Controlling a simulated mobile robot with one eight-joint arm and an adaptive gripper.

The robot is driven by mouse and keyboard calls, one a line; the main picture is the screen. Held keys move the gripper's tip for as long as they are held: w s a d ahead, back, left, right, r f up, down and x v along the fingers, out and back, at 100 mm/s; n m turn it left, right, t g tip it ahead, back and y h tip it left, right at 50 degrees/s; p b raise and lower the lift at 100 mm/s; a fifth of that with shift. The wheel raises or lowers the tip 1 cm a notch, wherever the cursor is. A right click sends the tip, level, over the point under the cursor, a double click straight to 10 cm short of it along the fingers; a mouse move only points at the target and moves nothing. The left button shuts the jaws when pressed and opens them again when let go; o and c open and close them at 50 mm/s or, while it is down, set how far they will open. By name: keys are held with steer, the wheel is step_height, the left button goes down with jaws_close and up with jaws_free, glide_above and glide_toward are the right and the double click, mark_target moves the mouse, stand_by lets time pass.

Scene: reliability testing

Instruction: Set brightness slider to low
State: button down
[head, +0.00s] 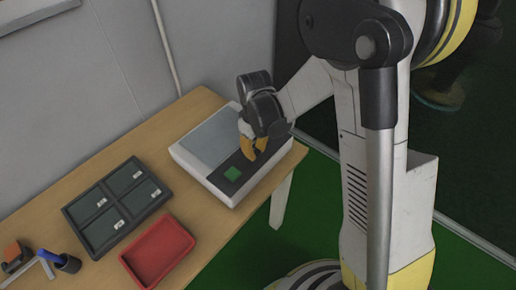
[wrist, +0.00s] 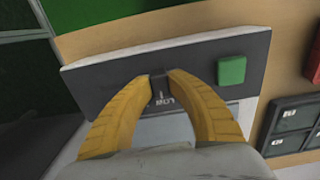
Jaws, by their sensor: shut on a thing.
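A white device (head: 178,155) with a grey screen and a dark control panel (head: 218,183) sits on the table's right end. My gripper (head: 250,150) is over the panel, with its yellow fingers down at it. In the wrist view my gripper (wrist: 158,78) has its fingertips shut on both sides of a small dark slider knob (wrist: 157,86). The label LOW (wrist: 166,103) shows upside down just below the knob, between the fingers. The fingers hide much of the slider's track. In the head view my gripper hides the knob.
A green square button (head: 232,174) is on the same panel, beside the fingers; it also shows in the wrist view (wrist: 232,70). A red tray (head: 158,252), a dark compartment tray (head: 117,207) and a cup with a blue item (head: 68,263) stand farther left on the wooden table (head: 205,105).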

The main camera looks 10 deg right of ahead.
mark_target(255, 152)
steer(key=c, duration=1.3)
jaws_free()
steer(key=shift+s+a, duration=0.2)
steer(key=shift+a, duration=0.05)
steer(key=shift+o, duration=0.2)
step_height(255, 152, up, 12)
steer(key=s+d+r+m+t, duration=0.3)
steer(key=s+r, duration=0.1)
steer(key=s, duration=0.3)
steer(key=s+d+r+m+t, duration=0.4)
steer(key=s, duration=0.4)
